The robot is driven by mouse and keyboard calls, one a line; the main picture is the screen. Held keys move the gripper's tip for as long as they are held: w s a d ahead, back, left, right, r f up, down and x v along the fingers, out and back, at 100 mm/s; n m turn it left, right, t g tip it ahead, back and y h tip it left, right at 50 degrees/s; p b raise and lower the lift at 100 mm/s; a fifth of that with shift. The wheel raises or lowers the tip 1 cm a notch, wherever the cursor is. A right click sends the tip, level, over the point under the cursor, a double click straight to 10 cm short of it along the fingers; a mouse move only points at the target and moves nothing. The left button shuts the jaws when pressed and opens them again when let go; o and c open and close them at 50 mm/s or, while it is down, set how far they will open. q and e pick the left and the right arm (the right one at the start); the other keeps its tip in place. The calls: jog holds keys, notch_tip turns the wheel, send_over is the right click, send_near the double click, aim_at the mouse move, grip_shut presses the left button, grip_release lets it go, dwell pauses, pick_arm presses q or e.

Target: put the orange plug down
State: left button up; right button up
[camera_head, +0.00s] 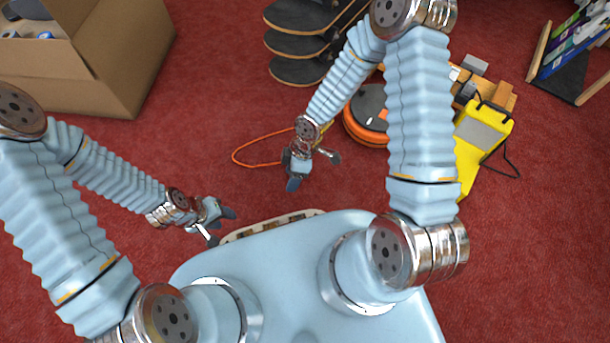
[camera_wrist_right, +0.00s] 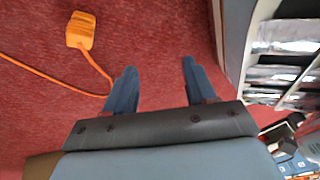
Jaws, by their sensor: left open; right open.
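The orange plug (camera_wrist_right: 81,30) appears to lie on the red carpet in the right wrist view, at upper left, with its orange cord (camera_wrist_right: 60,77) running from it toward the left finger. My right gripper (camera_wrist_right: 159,66) is open, with nothing between its fingers; the plug is apart from it. In the head view my right gripper (camera_head: 311,169) is in front of the orange cord loop (camera_head: 236,152); I cannot make out the plug there. My left gripper (camera_head: 221,226) is open and empty, left of the right one.
An orange and black cable reel (camera_head: 368,108) stands behind my right arm. Skateboards (camera_head: 297,70) are at the back, a cardboard box (camera_head: 125,55) at upper left, a yellow case (camera_head: 482,140) at right. Carpet is free between the box and cord. A grey compartmented edge (camera_wrist_right: 240,45) is close at right in the wrist view.

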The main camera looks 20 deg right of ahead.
jog(key=s+d+f+m+t, duration=0.1)
jog(key=s+m, duration=0.4)
jog(key=m, duration=1.1)
jog(key=shift+s+d+f+m+t, duration=0.35)
jog(key=shift+d+t, duration=0.25)
jog(key=shift+d, duration=0.35)
